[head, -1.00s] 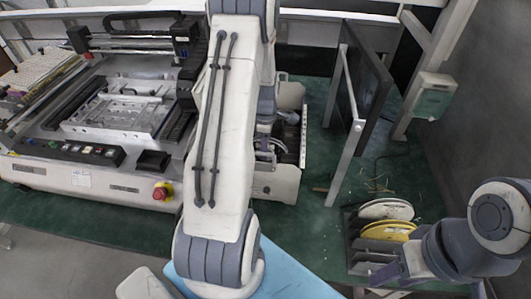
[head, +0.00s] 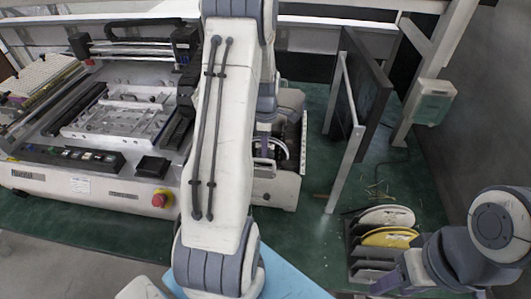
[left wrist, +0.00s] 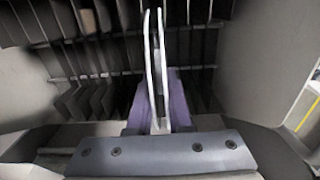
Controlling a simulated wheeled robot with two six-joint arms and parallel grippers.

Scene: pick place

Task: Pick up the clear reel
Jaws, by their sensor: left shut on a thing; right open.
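A pale, clear-looking reel (left wrist: 149,70) stands edge-on in the left wrist view, upright between the purple fingers of my left gripper (left wrist: 158,104). The gripper is shut on it. Dark slots lie behind the reel. In the head view, my left arm hides most of this spot; a curved reel edge (head: 280,147) shows inside the white unit beside the arm. My right gripper (head: 385,281) is open at the lower right, beside a grey rack, and is partly hidden by its own arm.
The grey rack (head: 358,252) holds a white reel (head: 386,215) and a yellow reel (head: 390,238). A large white machine (head: 110,195) stands at left. A dark upright panel (head: 366,95) rises behind the rack. Green table surface (head: 315,235) is free between the unit and the rack.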

